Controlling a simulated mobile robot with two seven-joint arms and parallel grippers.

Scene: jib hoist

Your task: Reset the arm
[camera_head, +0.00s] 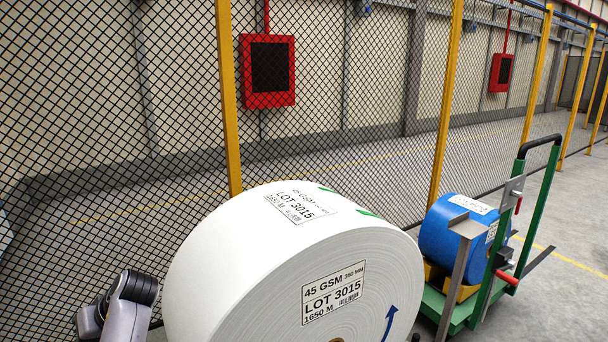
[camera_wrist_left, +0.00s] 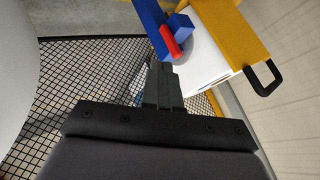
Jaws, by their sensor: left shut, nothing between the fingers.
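My left gripper (camera_wrist_left: 162,88) shows in the left wrist view with its dark fingers together and nothing between them. Its tips lie close in the picture to a blue bracket with a red piece (camera_wrist_left: 170,42) beside a white and yellow part (camera_wrist_left: 215,45); I cannot tell whether they touch. In the head view a part of my left arm (camera_head: 130,300) shows at the lower left, beside a large white roll (camera_head: 240,240) marked LOT 3015. The fingers do not show there. My right gripper is in neither view.
A black mesh fence with yellow posts (camera_head: 446,100) runs behind the roll. A green cart (camera_head: 455,312) with a blue roll (camera_head: 455,230) stands at the right. A black handle (camera_wrist_left: 265,80) sticks out from the white and yellow part. Floor is open at the far right.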

